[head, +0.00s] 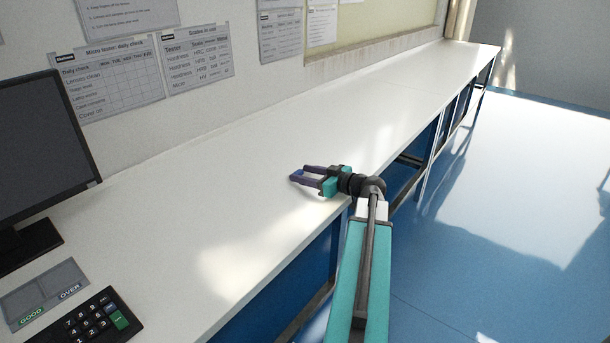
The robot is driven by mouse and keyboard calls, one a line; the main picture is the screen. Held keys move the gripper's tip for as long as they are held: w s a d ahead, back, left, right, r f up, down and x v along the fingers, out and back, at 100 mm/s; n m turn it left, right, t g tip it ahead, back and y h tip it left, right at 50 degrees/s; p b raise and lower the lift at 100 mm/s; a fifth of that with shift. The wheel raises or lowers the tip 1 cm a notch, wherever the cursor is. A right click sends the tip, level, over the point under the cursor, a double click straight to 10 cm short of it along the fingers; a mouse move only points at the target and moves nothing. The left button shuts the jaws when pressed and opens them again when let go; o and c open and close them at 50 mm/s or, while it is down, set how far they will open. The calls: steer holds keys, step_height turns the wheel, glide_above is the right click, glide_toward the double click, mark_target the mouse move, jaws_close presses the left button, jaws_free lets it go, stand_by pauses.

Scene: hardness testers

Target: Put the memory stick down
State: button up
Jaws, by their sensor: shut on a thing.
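My gripper (299,176) is over the white bench (250,150), near its front edge, with its fingers pointing left. It is shut on a small blue thing between the fingertips, which I take for the memory stick (300,173). Only a little of the stick shows, and the fingers hide the rest. I cannot tell whether the stick touches the bench top or is held just above it.
A monitor (40,150) stands at the left. In front of it are a grey tray marked GOOD and OVER (45,287) and a black keypad (88,322). Paper charts (110,78) hang on the wall. The bench around and beyond my gripper is clear.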

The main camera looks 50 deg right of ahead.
steer(key=shift+f, duration=0.1)
steer(key=o, duration=1)
steer(key=shift+s, duration=0.15)
steer(key=shift+s+r, duration=0.25)
steer(key=shift+s, duration=0.15)
steer(key=p+v, duration=0.1)
steer(key=v, duration=1)
steer(key=shift+c, duration=0.3)
